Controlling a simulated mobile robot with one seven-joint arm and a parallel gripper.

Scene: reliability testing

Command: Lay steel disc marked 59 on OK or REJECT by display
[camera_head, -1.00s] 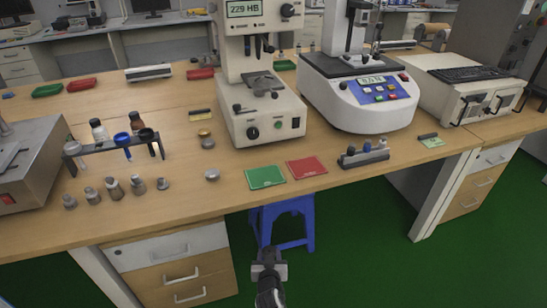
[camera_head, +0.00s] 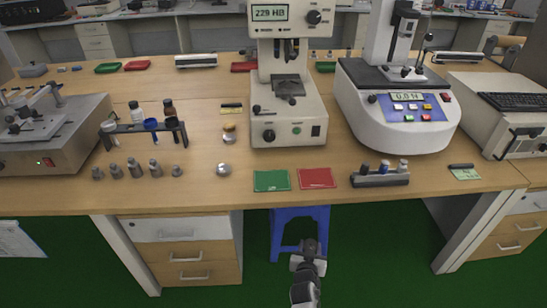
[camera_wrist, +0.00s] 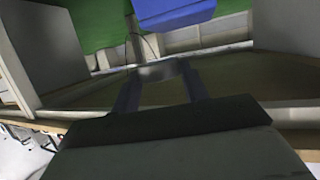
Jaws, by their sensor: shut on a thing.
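My gripper (camera_head: 308,250) is low in front of the bench, near the blue stool. The wrist view shows its two fingers (camera_wrist: 159,76) shut on a flat steel disc (camera_wrist: 157,70), seen nearly edge-on; its number cannot be read. The tester display (camera_head: 271,13) reads 229 HB. A green mat (camera_head: 271,181) and a red mat (camera_head: 317,178) lie side by side at the bench's front edge, both bare. Their print is too small to read. The gripper is below and in front of the mats, apart from them.
The hardness tester (camera_head: 288,115) stands behind the mats. A small block holder (camera_head: 380,178) is right of the red mat. A round metal piece (camera_head: 223,170) is left of the green mat. The blue stool (camera_head: 299,220) and drawers (camera_head: 188,250) are under the bench (camera_head: 215,198).

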